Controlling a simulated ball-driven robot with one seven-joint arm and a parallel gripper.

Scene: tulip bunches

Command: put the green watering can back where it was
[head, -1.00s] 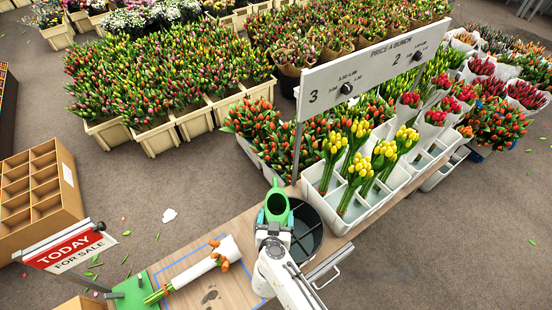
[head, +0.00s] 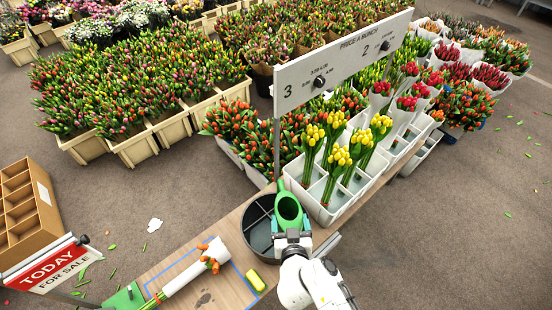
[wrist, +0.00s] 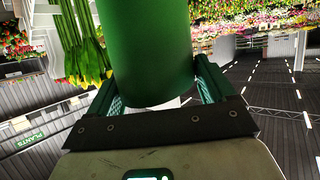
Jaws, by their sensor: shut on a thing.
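The green watering can (head: 289,210) is in my gripper (head: 291,236), its open top facing up, at the right side of the dark round divided container (head: 257,238). In the head view it overlaps the container's right rim; I cannot tell whether it is held above the bench or rests on it. In the wrist view the can's green body (wrist: 152,50) fills the space between the two fingers of my gripper (wrist: 158,92). The can's lower part is hidden by my gripper in the head view.
White bins (head: 337,205) of yellow tulips stand just behind the can, under the price sign (head: 345,62). A wrapped orange tulip bunch (head: 190,272) lies left, within a blue outline. A yellow object (head: 255,281) lies on the wooden bench (head: 226,294).

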